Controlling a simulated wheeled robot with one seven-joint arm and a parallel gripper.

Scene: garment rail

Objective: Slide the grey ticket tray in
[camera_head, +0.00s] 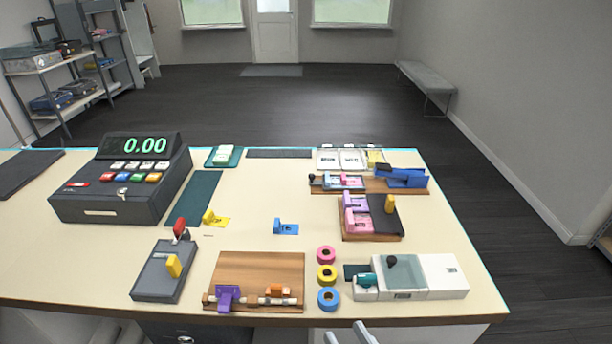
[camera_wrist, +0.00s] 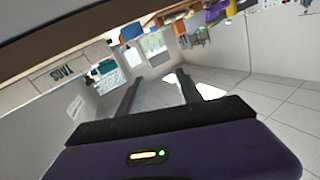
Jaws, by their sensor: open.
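I cannot tell for certain which thing is the grey ticket tray. A white and grey machine (camera_head: 433,273) stands at the front right of the counter, with a teal knob (camera_head: 367,280) and a dark flat piece (camera_head: 354,270) sticking out at its left. A dark drawer-like front (camera_head: 215,336) with a small metal handle shows below the counter's front edge, partly cut off. My gripper (camera_head: 352,334) shows only in part at the bottom, in front of the counter edge. In the wrist view my gripper (camera_wrist: 160,85) is open, with nothing between its two dark fingers.
A cash register (camera_head: 123,190) stands at the left. A grey box with a red-knobbed lever (camera_head: 155,280), a wooden board (camera_head: 258,270) and several tape rolls (camera_head: 327,275) line the front. Small fixtures fill the back right. The middle of the counter (camera_head: 265,205) is mostly bare.

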